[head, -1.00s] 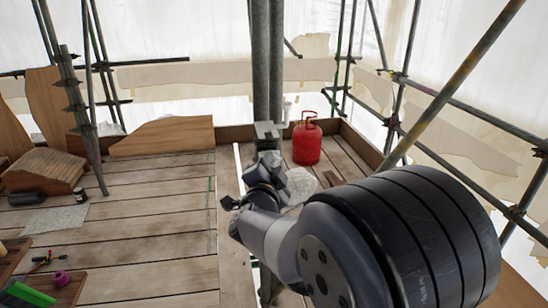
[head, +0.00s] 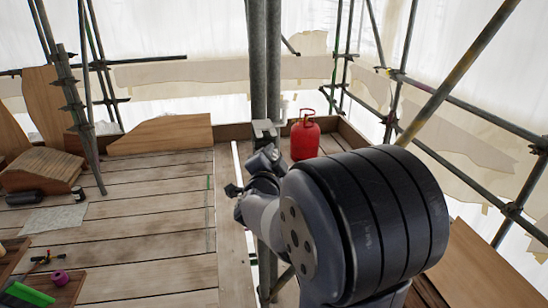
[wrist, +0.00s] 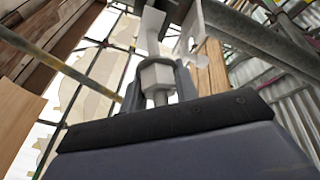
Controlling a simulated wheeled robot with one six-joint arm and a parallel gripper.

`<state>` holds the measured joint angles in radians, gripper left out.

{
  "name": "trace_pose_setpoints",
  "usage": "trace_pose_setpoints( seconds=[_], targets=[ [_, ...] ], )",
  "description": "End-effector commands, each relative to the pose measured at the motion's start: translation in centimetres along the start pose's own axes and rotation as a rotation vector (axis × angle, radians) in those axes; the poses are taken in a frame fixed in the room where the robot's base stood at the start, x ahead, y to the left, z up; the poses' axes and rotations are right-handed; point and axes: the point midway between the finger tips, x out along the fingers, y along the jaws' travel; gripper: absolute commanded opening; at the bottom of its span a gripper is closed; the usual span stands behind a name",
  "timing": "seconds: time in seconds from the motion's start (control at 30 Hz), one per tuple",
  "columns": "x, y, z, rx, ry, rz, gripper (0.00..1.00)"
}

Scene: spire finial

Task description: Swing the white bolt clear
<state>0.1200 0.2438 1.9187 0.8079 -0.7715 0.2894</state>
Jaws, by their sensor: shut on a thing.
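In the wrist view, the white bolt (wrist: 157,74) stands between the two grey fingers of my gripper (wrist: 160,88). My gripper is shut on it around its hexagonal part. A thinner shank shows below this part. A white flat piece (wrist: 152,28) rises just above the bolt, and another white bracket-like piece (wrist: 191,32) is to its right. I cannot tell whether the bolt touches them. In the head view, my arm reaches toward the grey poles; my fingertips and the bolt are too small or hidden to make out there.
Tall grey poles (head: 266,65) stand just beyond my arm. A red gas bottle (head: 305,138) stands to their right. Scaffold tubes (head: 455,75) cross the right side. Tools and a purple roll (head: 60,276) lie lower left. The plank deck (head: 150,225) at left is mostly clear.

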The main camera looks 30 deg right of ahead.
Motion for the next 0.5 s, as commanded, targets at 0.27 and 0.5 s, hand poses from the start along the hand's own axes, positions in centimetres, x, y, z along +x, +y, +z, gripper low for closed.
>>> trace_pose_setpoints(
  seconds=[0.27, 0.5],
  targets=[
    [-0.02, -0.05, -0.02, 0.0, 0.0, 0.0, 0.0],
    [0.15, -0.86, -0.57, -0.017, -0.027, 0.038, 0.0]
  ],
)
